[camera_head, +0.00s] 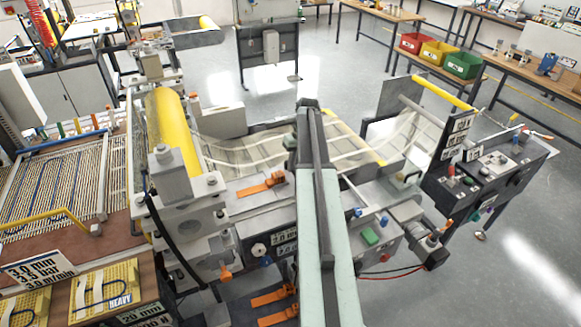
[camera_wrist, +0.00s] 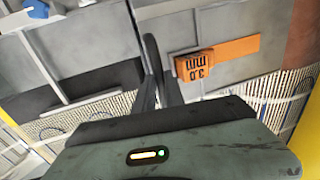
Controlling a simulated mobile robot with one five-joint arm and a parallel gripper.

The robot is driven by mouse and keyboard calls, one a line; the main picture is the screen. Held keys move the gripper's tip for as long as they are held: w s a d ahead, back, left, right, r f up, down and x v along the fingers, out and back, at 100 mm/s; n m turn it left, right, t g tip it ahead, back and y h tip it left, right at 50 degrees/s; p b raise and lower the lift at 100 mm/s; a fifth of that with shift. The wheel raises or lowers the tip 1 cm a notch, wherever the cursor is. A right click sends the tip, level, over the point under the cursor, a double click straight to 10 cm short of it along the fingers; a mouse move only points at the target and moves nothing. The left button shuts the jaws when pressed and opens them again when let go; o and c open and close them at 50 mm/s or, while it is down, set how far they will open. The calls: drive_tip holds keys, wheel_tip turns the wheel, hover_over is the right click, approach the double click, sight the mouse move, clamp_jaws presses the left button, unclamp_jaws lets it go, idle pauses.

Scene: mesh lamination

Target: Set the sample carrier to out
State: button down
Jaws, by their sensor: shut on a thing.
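In the wrist view, my gripper (camera_wrist: 158,70) has its two dark fingers close together above grey metal surfaces. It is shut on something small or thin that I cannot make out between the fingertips. In the head view, my pale green arm reaches forward over the middle of the laminating machine, and its fingers are hidden. I cannot pick out the sample carrier with certainty in either view, so its position is not clear.
A yellow roller (camera_head: 172,130) stands left of my arm. Pale mesh web (camera_head: 245,152) runs across the machine. A control panel (camera_head: 490,165) is at the right. Red, yellow and green bins (camera_head: 438,52) sit on a back bench. Grey floor is open behind and at lower right.

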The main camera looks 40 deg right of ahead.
drive_tip(key=c, duration=1.4)
unclamp_jaws()
drive_tip(key=shift+d, duration=0.5)
wheel_tip(320, 180, up, 8)
drive_tip(key=d+p, duration=0.1)
drive_tip(key=p, duration=0.6)
drive_tip(key=shift+s+p, duration=0.2)
drive_tip(key=shift+p, duration=0.2)
drive_tip(key=shift+f, duration=0.15)
